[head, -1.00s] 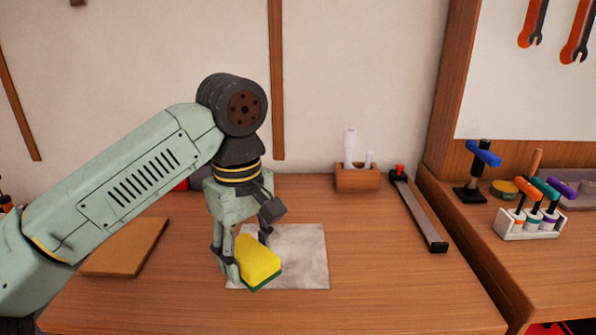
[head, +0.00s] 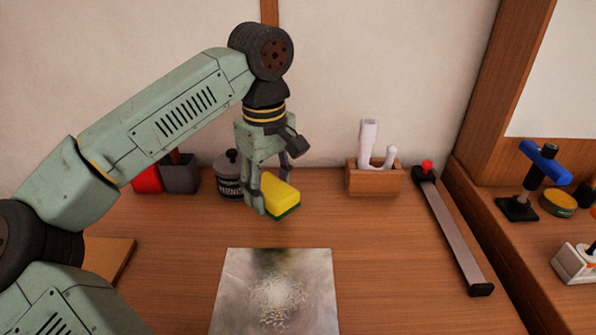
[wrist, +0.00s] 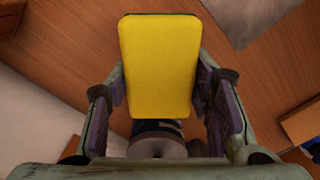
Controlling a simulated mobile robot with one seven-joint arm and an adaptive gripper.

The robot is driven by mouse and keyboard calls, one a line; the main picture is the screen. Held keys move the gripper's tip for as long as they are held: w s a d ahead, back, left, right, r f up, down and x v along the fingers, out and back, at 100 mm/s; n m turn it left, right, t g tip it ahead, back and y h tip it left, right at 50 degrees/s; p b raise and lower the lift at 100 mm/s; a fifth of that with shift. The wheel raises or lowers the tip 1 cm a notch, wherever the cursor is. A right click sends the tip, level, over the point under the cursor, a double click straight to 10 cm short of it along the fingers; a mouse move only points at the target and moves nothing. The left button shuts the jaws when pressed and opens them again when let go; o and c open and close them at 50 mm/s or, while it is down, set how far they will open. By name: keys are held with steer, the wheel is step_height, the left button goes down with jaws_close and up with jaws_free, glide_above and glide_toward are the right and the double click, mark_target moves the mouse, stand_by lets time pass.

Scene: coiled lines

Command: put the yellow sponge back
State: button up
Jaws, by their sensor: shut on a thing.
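The yellow sponge (head: 273,194) with a green underside is held by my gripper (head: 270,180) above the table, in front of the back wall. In the wrist view the sponge's yellow face (wrist: 159,65) sits between the two fingers of my gripper (wrist: 160,95), which are shut on its sides. In the head view the sponge is near a dark varnish can (head: 229,176), just to its right and seemingly nearer the camera. A grey-white stained sheet (head: 275,290) lies flat on the table in front of the sponge.
A red item (head: 147,180) and a grey box (head: 180,174) stand at the back left. A wooden holder (head: 374,179) with white pieces stands right of the gripper. A long clamp bar (head: 455,232) lies further right. A brown board (head: 108,258) lies left, partly behind my arm.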

steer(key=w+d+p, duration=0.1)
steer(key=w, duration=0.2)
steer(key=w+d+p, duration=0.1)
steer(key=w+d, duration=0.1)
steer(key=w, duration=0.1)
steer(key=w+d, duration=0.1)
steer(key=w, duration=0.2)
steer(key=shift+d+f+p, duration=0.4)
steer(key=shift+w+f+p, duration=0.1)
steer(key=shift+f+p, duration=0.4)
steer(key=shift+f, duration=1.5)
steer(key=o, duration=1.1)
step_height(320, 180, up, 12)
steer(key=shift+r+b, duration=0.2)
steer(key=shift+b, duration=0.55)
